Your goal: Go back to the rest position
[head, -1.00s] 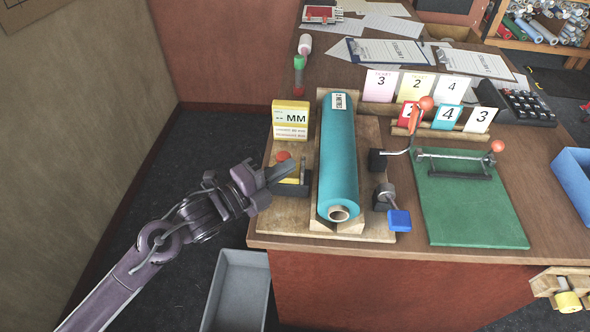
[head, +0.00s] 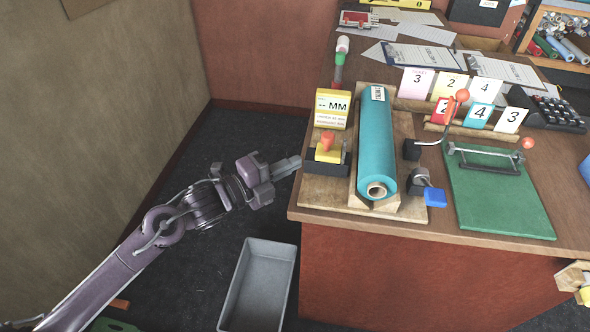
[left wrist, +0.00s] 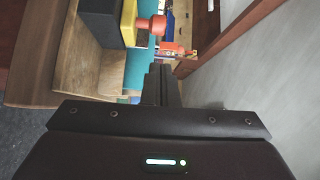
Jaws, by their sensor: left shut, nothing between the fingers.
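My left gripper (head: 290,166) is shut and empty, out past the left edge of the table in the head view. Its fingers point right, toward the wooden stand, and are apart from it. In the left wrist view the shut fingers (left wrist: 160,85) point toward the table side. My right gripper is in neither view. A teal canvas roll (head: 376,140) lies in a wooden cradle (head: 408,125) on the table. A yellow block with an orange knob (head: 327,145) sits in a black holder left of the roll; the knob also shows in the left wrist view (left wrist: 152,25).
The table (head: 480,240) has a green board (head: 495,200), number cards (head: 480,117), a yellow MM box (head: 332,109) and papers. A grey bin (head: 262,285) stands on the floor below the gripper.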

